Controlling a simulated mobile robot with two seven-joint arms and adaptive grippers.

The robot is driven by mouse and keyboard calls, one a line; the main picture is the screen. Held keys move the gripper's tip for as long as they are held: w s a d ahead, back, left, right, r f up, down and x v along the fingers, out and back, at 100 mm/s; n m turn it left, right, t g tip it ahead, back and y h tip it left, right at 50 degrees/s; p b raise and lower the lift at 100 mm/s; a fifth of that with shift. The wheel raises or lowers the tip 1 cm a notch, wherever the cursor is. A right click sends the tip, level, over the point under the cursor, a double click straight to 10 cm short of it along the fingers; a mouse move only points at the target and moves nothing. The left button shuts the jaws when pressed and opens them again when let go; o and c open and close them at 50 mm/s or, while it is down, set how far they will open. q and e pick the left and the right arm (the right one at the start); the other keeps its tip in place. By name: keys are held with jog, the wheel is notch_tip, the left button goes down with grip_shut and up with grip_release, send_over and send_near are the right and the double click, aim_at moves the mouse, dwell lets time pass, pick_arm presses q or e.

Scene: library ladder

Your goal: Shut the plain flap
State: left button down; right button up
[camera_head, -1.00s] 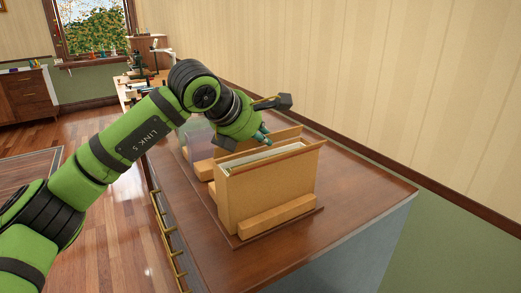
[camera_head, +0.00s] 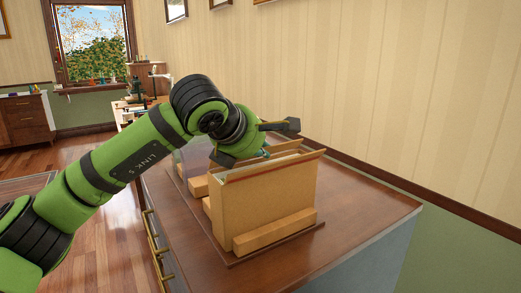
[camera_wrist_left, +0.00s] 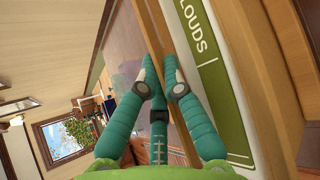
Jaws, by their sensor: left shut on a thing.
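A tan upright box (camera_head: 262,201) stands on the wooden cabinet top. A thin tan panel, which looks like the plain flap (camera_head: 286,146), stands up along its far side. My left gripper (camera_head: 264,153) reaches over the box from the left at that panel. In the left wrist view, its teal fingers (camera_wrist_left: 162,90) lie on either side of the panel's edge (camera_wrist_left: 152,30) and are shut on it. Beside it is a green label reading "LOUDS" (camera_wrist_left: 201,45), its start cut off. The fingertips are partly hidden in the head view. My right gripper is not in view.
Wooden blocks (camera_head: 274,231) brace the box on a thin base board. A clear panel (camera_head: 197,157) stands behind my left arm. The cabinet top (camera_head: 350,205) is bare to the right, with the wall (camera_head: 400,110) close behind.

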pick_arm(q)
jog(key=shift+r, duration=0.1)
jog(key=c, duration=1.4)
grip_release()
jog(key=shift+o, duration=0.2)
jog(key=v, duration=1.2)
jog(key=shift+a, duration=0.15)
